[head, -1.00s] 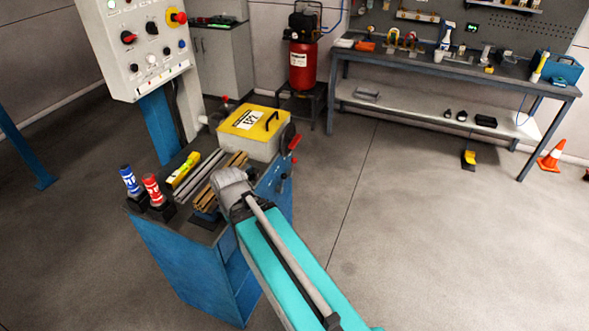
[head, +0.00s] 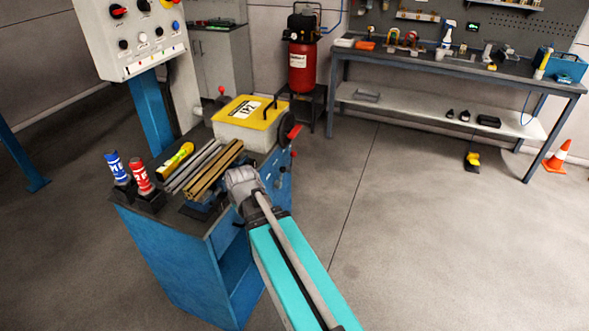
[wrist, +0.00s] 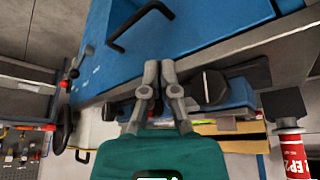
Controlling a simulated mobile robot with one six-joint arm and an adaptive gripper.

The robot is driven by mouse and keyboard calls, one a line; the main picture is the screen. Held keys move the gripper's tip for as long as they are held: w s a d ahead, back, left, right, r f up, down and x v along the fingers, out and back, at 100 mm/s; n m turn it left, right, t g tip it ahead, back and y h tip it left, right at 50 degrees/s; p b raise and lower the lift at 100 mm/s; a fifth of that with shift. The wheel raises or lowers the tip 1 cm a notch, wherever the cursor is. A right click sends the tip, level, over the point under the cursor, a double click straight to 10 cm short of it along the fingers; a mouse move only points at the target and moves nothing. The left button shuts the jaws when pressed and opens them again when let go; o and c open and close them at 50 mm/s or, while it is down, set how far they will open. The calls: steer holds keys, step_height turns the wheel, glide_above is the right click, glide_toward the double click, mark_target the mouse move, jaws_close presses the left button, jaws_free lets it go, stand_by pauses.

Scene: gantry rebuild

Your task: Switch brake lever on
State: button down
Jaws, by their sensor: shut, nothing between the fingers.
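My gripper (wrist: 159,70) is shut and empty in the wrist view, its fingertips in front of the blue side of the cart. In the head view my wrist hides it. Small levers with red knobs (head: 281,183) are on the cart's right side, right of my wrist. They show at the left in the wrist view (wrist: 68,82), apart from my fingers. A black wheel with a red handle (head: 294,132) is above them. I cannot tell which is the brake lever. A dark knob-like part (wrist: 208,86) is close right of my fingers.
A black bar handle (wrist: 140,25) sticks out from the blue side.

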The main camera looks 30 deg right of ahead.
steer(key=w+d+f+t+b, duration=0.1)
steer(key=w+d+f+b, duration=0.1)
steer(key=b, duration=0.1)
steer(key=w+d+f+t+b, duration=0.1)
steer(key=w+d+f+b, duration=0.1)
steer(key=w+d+f+t+h+b, duration=0.1)
steer(key=w+d+f+b, duration=0.1)
steer(key=w+b, duration=0.1)
steer(key=shift+w+f+m+b, duration=0.1)
steer(key=shift+f+m+b, duration=0.2)
steer(key=shift+b, duration=0.05)
steer(key=w+d+f+m+t+h+b, duration=0.1)
steer(key=w+d+f+t+h+b, duration=0.1)
steer(key=d+b, duration=0.6)
steer(key=w+d+f+t+h+b, duration=0.3)
steer(key=d+f+t+b, duration=0.2)
steer(key=d+b, duration=0.3)
steer(key=w+d+f+m+t+h+b, duration=0.1)
steer(key=w+d+f+t+h+b, duration=0.2)
steer(key=d+b, duration=0.5)
step_height(320, 180, down, 2)
steer(key=t+b, duration=0.1)
steer(key=b, duration=0.6)
steer(key=shift+d+m, duration=0.3)
steer(key=shift+d, duration=0.1)
steer(key=p+x, duration=0.3)
steer(key=x, duration=1.1)
steer(key=shift+r+p, duration=0.2)
steer(key=shift+p, duration=0.2)
